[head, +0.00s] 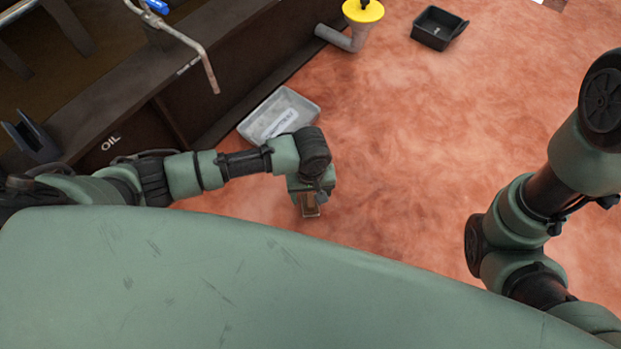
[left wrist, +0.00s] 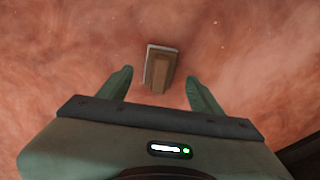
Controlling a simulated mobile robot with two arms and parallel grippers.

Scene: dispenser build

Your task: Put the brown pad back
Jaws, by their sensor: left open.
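The brown pad (left wrist: 161,70) is a small brown block with a pale edge. In the left wrist view it lies on the reddish floor, between and a little beyond the fingertips. My left gripper (left wrist: 160,82) is open, with a finger on each side of the pad and clear gaps to both. In the head view the left gripper (head: 308,199) points down, and the pad (head: 310,211) shows just below it, partly hidden by the gripper. I cannot tell the exact height of the fingers above it. My right arm is at the right, but its gripper is out of view.
A grey tray (head: 307,104) with a white label stands just behind the left arm. A dark bench marked OIL (head: 170,110) runs along the left. A black bin (head: 438,28) and a yellow-topped grey pipe (head: 362,12) are at the back. The middle floor is clear.

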